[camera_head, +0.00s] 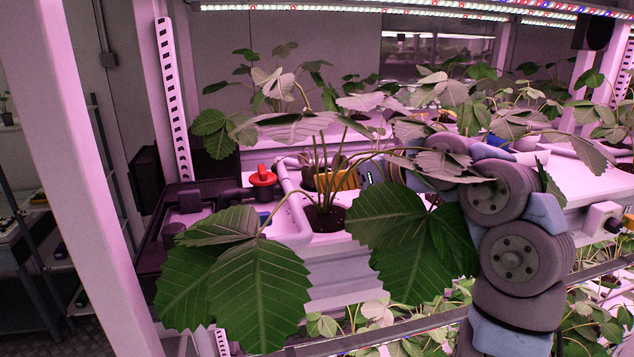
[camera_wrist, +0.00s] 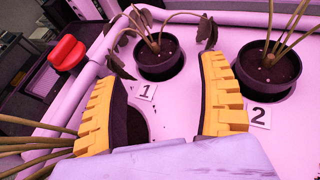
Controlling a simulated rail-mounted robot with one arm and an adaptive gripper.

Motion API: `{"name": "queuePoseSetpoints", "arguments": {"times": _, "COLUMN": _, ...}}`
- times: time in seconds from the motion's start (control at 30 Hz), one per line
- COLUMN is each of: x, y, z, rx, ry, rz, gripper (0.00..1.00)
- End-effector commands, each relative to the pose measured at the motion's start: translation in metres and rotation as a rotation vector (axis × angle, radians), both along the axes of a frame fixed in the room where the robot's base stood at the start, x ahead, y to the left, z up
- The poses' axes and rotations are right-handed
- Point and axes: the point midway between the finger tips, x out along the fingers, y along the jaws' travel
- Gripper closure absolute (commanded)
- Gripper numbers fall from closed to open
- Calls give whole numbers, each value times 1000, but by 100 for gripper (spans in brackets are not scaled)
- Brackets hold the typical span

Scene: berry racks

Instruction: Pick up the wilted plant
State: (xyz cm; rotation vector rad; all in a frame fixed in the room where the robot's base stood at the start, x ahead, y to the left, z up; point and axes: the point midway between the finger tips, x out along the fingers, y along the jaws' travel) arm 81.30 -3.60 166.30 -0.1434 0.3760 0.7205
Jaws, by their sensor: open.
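The wilted plant (camera_wrist: 158,47) shows in the wrist view, with thin stems bending over and dark, shrivelled leaves hanging around its black pot. The pot sits in a white trough beside the label 1. My gripper (camera_wrist: 160,72) has its yellow ribbed fingers spread wide, with nothing between them. The wilted plant is ahead of the fingertips, apart from them. In the head view my gripper (camera_head: 340,180) is mostly hidden behind a leafy plant's stems, and only small dark drooping leaves of the wilted plant (camera_head: 309,164) seem to show there.
A healthy plant (camera_head: 235,265) with large green leaves stands in front, its pot (camera_head: 325,217) below my gripper. Another pot (camera_wrist: 268,68), by label 2, is right of the wilted plant. A red valve handle (camera_head: 263,176) is at left. Leaves crowd my arm.

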Motion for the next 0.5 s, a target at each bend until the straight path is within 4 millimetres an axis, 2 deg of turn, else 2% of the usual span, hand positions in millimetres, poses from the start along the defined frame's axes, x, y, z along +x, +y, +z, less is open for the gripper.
{"name": "queuePoseSetpoints", "arguments": {"times": 0.17, "x": 6, "y": 6, "z": -1, "rx": 2, "ry": 0, "rz": 1, "gripper": 25}}
{"name": "queuePoseSetpoints", "arguments": {"times": 0.5, "x": 30, "y": 32, "z": -12, "rx": 2, "ry": 0, "rz": 1, "gripper": 25}}
